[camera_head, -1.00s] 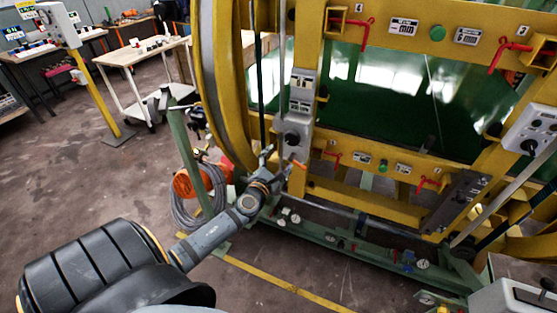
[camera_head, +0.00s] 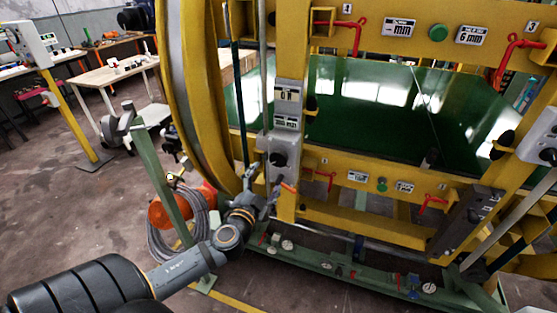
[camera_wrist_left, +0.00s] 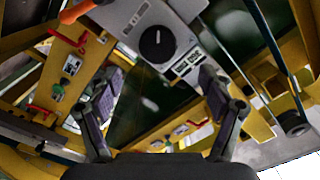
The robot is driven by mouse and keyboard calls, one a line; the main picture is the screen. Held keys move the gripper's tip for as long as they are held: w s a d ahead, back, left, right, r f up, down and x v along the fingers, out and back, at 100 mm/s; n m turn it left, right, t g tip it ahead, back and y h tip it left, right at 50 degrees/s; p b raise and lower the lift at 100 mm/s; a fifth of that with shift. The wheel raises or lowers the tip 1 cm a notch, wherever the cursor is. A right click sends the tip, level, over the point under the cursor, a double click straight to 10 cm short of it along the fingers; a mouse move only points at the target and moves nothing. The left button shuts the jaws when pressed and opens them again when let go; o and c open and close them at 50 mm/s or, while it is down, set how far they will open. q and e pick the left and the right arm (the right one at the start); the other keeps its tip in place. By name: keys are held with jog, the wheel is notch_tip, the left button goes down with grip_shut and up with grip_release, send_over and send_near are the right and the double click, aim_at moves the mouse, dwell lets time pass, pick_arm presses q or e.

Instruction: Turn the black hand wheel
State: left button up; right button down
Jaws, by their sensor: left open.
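A round black knob (camera_head: 279,159), the best match for the black hand wheel, sits on a grey box (camera_head: 287,122) on the yellow upright. In the left wrist view the knob (camera_wrist_left: 157,43) has a white mark and lies at top centre, beyond the fingertips. My left gripper (camera_head: 263,181) is open and empty, just below and left of the knob, apart from it in the picture. In the left wrist view my left gripper (camera_wrist_left: 161,76) has its two fingers spread wide. My right gripper is not in view.
An orange handle (camera_head: 290,188) sticks out below the knob, close to my gripper. The big yellow ring (camera_head: 186,90) stands at left. A green post (camera_head: 160,180) and an orange reel with grey hose (camera_head: 175,232) stand near my arm. Open floor lies at left.

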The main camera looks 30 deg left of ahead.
aim_at(278, 161)
pick_arm(q)
jog(key=w+n+p, duration=0.1)
jog(key=w, duration=0.2)
jog(key=w+a+n, duration=0.1)
jog(key=w, duration=0.2)
jog(key=w+a+n+p, duration=0.1)
jog(key=w, duration=0.2)
jog(key=shift+w+r+n+p, duration=0.1)
jog(key=shift+w+n+p, duration=0.1)
jog(key=shift+n+p, duration=0.2)
jog(key=shift+w+a, duration=0.1)
jog(key=shift+w, duration=0.3)
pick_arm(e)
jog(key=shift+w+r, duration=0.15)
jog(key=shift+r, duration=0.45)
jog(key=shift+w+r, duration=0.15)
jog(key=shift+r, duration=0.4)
pick_arm(q)
jog(key=c, duration=1.2)
jog(key=shift+o, duration=0.2)
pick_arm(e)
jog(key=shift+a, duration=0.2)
pick_arm(q)
jog(key=shift+m, duration=0.3)
